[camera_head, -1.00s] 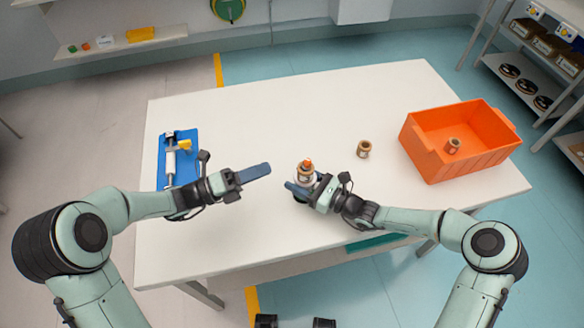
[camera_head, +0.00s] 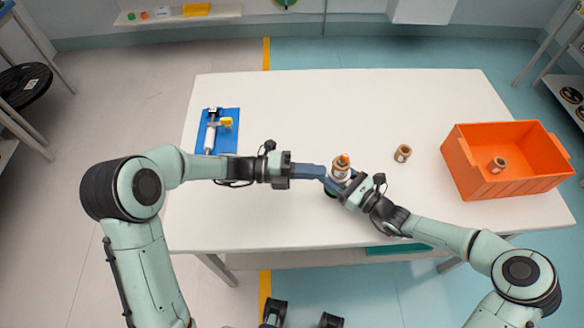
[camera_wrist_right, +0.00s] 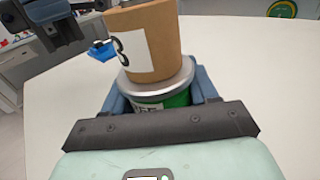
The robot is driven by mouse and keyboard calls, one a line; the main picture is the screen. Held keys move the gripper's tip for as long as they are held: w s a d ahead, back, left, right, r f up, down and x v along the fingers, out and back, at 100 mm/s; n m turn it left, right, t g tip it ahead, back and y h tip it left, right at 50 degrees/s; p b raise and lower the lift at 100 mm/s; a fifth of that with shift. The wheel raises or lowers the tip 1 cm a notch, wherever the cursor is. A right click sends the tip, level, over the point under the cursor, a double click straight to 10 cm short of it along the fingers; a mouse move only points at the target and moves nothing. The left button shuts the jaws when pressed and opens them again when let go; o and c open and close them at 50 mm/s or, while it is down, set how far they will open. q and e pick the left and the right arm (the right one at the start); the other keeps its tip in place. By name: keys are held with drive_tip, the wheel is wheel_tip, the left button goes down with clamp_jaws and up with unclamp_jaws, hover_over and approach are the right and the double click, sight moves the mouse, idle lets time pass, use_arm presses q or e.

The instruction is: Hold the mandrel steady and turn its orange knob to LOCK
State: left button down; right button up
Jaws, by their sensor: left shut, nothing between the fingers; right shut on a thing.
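The mandrel stands upright on the table, with a green base (camera_wrist_right: 165,102), a silver flange and a brown core (camera_wrist_right: 150,40) around it. Its orange knob (camera_head: 343,160) is on top in the head view; the wrist view cuts it off, and its setting is too small to read. My right gripper (camera_head: 338,184) is shut on the mandrel's green base, one finger on each side in the right wrist view (camera_wrist_right: 160,100). My left gripper (camera_head: 322,172) is shut and empty, its blue fingertips just left of the mandrel. I cannot tell whether they touch it.
A loose brown core (camera_head: 402,153) stands to the right on the table. An orange crate (camera_head: 510,180) with another core (camera_head: 497,165) inside is at the table's right. A blue board (camera_head: 229,143) with a tool lies at the left. The table's far middle is clear.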

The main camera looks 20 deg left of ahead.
sight(344, 161)
use_arm(q)
drive_tip(key=shift+w+d, duration=0.7)
drive_tip(key=shift+w, duration=0.2)
drive_tip(key=shift+w+d, duration=0.7)
drive_tip(key=shift+w, duration=0.2)
drive_tip(key=shift+w+d+r+n+t+y, duration=0.1)
drive_tip(key=shift+d+n+t+y, duration=0.1)
drive_tip(key=shift+n+t, duration=0.35)
drive_tip(key=shift+w+d+n+t+y, duration=0.1)
drive_tip(key=shift+d+n+t+y, duration=0.2)
drive_tip(key=shift+t, duration=0.45)
use_arm(e)
drive_tip(key=shift+s+a, duration=0.15)
use_arm(q)
drive_tip(key=shift+s+d+n+t, duration=0.1)
drive_tip(key=shift+s+n+t, duration=0.1)
drive_tip(key=shift+n+t, duration=0.45)
use_arm(e)
drive_tip(key=shift+s+a, duration=0.1)
use_arm(q)
drive_tip(key=shift+s+d, duration=0.3)
drive_tip(key=shift+d, duration=0.05)
drive_tip(key=shift+s+d, duration=0.15)
drive_tip(key=shift+d, duration=0.5)
use_arm(e)
drive_tip(key=shift+w+d, duration=0.25)
use_arm(q)
drive_tip(key=shift+s, duration=0.1)
